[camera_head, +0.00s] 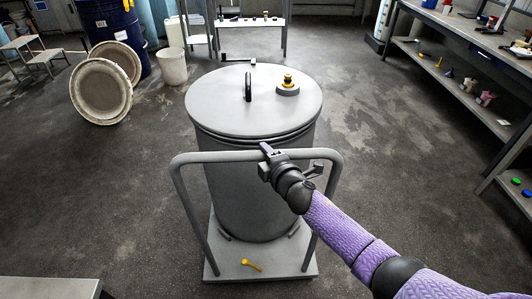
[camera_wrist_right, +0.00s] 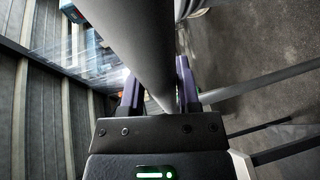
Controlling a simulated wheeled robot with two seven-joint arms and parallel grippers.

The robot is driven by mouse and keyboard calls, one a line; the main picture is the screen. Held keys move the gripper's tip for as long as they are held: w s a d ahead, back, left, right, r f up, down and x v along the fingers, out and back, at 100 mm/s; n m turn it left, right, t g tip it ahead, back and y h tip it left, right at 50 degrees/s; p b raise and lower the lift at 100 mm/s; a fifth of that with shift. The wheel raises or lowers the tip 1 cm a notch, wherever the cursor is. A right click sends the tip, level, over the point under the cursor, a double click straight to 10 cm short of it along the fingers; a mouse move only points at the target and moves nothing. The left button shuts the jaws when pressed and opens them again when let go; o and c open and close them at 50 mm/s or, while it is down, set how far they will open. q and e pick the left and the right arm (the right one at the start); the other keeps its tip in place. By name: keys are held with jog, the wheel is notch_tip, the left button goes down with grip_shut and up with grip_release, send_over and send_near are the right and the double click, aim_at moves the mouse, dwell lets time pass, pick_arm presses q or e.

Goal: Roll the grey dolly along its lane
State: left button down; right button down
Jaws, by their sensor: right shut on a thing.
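The grey dolly (camera_head: 220,268) stands on the floor in the middle of the head view. Its tubular push handle (camera_head: 183,195) rises at the near side. A large grey lidded drum (camera_head: 240,185) stands upright on the deck. My right gripper (camera_head: 268,157) is at the handle's top bar, right of its middle. In the right wrist view the grey bar (camera_wrist_right: 150,60) runs between the two fingers of the gripper (camera_wrist_right: 158,95), which is shut on it. My left gripper is not in view.
Round pale lids (camera_head: 101,95) lean beside a blue drum (camera_head: 115,30) at the back left, near a white bucket (camera_head: 173,66). A workbench with shelves (camera_head: 460,85) lines the right. A grey surface (camera_head: 50,288) edges in at front left. Floor beyond the drum is clear up to a rear table (camera_head: 250,22).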

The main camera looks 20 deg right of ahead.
jog(key=shift+s+a+f, duration=0.1)
jog(key=shift+s+f, duration=0.15)
jog(key=c, duration=0.7)
grip_release()
jog(key=o, duration=0.4)
jog(key=shift+w, duration=0.1)
jog(key=shift+r, duration=0.15)
jog(key=shift+s+r, duration=0.15)
jog(key=shift+s, duration=0.2)
jog(key=p+v, duration=0.3)
jog(key=v, duration=0.6)
jog(key=shift+s, duration=0.15)
